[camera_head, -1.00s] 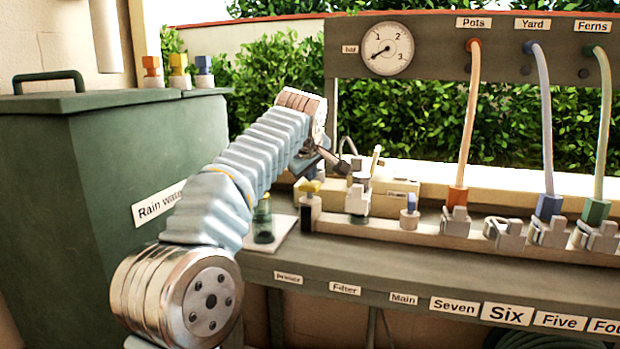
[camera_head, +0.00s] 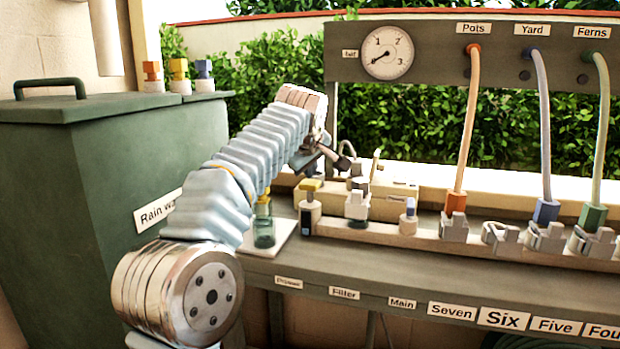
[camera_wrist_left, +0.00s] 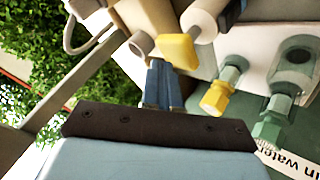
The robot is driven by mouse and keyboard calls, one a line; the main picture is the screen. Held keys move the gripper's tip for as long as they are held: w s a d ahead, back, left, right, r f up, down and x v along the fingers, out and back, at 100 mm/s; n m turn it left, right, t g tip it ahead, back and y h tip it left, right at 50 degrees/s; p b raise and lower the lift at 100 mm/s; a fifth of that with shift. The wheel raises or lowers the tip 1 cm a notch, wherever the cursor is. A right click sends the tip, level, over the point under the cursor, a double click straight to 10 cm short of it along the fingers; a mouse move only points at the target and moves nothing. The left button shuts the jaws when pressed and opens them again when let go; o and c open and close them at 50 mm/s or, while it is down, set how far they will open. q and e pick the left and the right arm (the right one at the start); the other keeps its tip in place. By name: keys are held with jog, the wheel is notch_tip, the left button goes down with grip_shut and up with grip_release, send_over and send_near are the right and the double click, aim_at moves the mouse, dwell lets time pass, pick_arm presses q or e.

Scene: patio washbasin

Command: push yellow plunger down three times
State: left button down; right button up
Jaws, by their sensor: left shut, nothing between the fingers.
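The yellow plunger (camera_head: 310,185) tops a small cream cylinder at the left end of the bench's pipe row in the head view. In the left wrist view the yellow plunger (camera_wrist_left: 178,51) is a yellow block on the cream cylinder, just beyond and right of my blue fingertips. My left gripper (camera_head: 331,152) is shut and empty, above and slightly right of the plunger in the head view. Its fingers (camera_wrist_left: 158,68) show together in the wrist view. I cannot tell whether they touch the plunger. My right gripper is not in view.
Valves and hose fittings (camera_head: 454,226) line the bench to the right. A gauge (camera_head: 387,52) hangs on the back board. A large green bin (camera_head: 90,190) stands at the left.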

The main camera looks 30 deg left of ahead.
aim_at(309, 183)
pick_arm(q)
notch_tip(309, 183, up, 4)
jog(key=p, duration=0.4)
jog(key=shift+r, duration=1)
dwell(1.6)
